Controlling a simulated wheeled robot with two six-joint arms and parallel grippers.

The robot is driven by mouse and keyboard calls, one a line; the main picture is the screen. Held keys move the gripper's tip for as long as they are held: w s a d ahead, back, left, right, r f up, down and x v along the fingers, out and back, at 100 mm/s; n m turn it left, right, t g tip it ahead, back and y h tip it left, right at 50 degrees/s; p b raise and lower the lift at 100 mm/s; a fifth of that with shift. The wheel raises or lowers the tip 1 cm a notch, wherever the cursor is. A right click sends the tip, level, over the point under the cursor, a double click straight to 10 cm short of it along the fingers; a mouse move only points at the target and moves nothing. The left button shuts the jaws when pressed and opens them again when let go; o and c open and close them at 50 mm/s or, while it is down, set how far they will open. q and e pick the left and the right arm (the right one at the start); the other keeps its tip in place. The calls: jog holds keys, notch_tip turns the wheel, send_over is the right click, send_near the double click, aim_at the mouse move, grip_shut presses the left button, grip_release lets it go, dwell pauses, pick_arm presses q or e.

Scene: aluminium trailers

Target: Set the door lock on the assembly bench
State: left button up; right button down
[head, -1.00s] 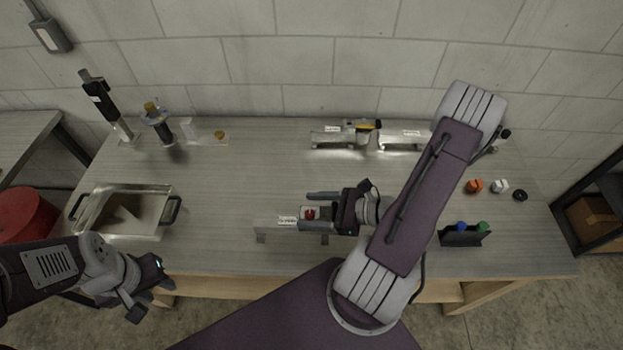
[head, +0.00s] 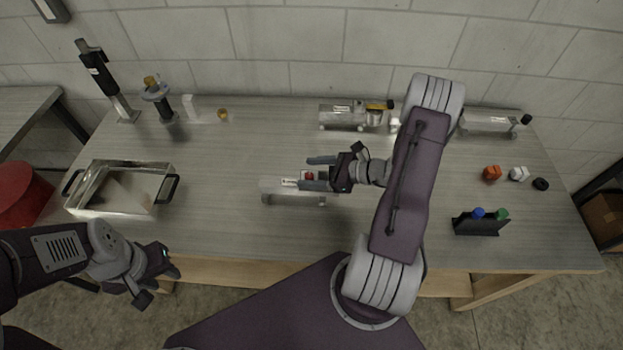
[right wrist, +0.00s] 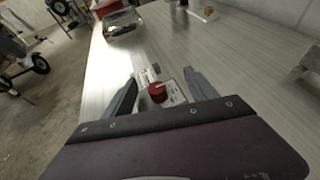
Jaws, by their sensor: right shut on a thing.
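I take the door lock to be the long silver piece (head: 272,186) with a white label and a red knob, lying crosswise in the middle of the bench. My right gripper (head: 315,173) reaches in from the right and is shut on its right part, with the red knob between the fingers. The knob (right wrist: 157,92) also shows between the two fingers in the right wrist view. I cannot tell whether the piece touches the bench top. My left gripper (head: 163,285) hangs empty in front of the bench's front left edge; its finger gap is unclear.
A metal tray (head: 172,190) with black handles stands at the left. Silver labelled units (head: 342,117) stand along the back, partly behind my right arm. A black holder (head: 480,227) with blue- and green-topped items and small knobs (head: 492,173) are at the right. The centre left is clear.

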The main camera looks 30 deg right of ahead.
jog(key=shift+f, duration=0.95)
jog(key=shift+w+r, duration=0.1)
jog(key=shift+r, duration=0.1)
jog(key=shift+c, duration=1.3)
grip_release()
jog(key=shift+f, duration=0.1)
jog(key=shift+r, duration=0.2)
jog(key=shift+s+d, duration=0.3)
jog(key=b+v, duration=0.1)
jog(key=v, duration=1)
jog(key=shift+s+r, duration=0.15)
